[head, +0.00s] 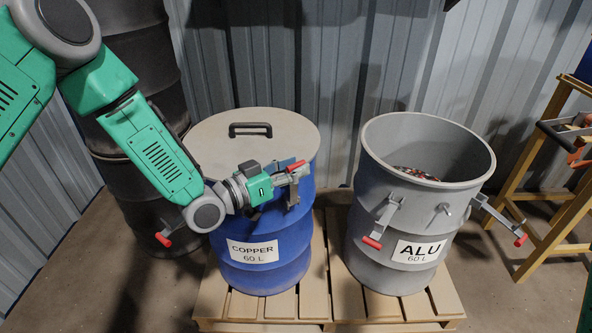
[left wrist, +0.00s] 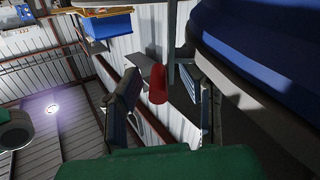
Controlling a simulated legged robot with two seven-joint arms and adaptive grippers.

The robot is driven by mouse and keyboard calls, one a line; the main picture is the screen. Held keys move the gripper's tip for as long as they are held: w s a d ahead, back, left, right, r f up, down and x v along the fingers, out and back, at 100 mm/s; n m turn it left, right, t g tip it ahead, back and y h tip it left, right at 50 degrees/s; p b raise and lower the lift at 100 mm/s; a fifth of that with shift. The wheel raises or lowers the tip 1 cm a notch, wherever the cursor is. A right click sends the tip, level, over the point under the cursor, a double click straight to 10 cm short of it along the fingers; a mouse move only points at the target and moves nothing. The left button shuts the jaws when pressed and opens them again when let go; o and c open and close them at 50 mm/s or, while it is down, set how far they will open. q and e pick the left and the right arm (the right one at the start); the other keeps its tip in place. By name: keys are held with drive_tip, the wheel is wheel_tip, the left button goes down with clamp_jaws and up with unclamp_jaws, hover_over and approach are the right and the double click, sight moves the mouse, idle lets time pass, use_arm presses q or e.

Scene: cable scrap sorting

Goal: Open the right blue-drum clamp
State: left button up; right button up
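The blue drum (head: 262,262), labelled COPPER 60 L, stands upright on a pallet with its grey lid (head: 225,140) on. Its right clamp (head: 293,193) is at the rim, with a red-tipped lever (head: 296,166) standing up near lid height. My left gripper (head: 284,178) is at this clamp, partly covering it. In the left wrist view the red tip (left wrist: 158,85) shows between the two spread fingers of my left gripper (left wrist: 166,98), with gaps on both sides. The left clamp's red tip (head: 164,240) hangs low and outward at the drum's left side. My right gripper is not visible.
A grey open drum (head: 409,275) labelled ALU stands to the right, its clamp levers (head: 372,242) sticking outward. The pallet (head: 335,300) lies under both drums. A dark drum (head: 135,190) stands behind left. A wooden stand (head: 560,215) is at far right.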

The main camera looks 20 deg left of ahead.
use_arm(q)
drive_tip(key=shift+w+d, duration=0.15)
clamp_jaws()
drive_tip(key=shift+d, duration=0.1)
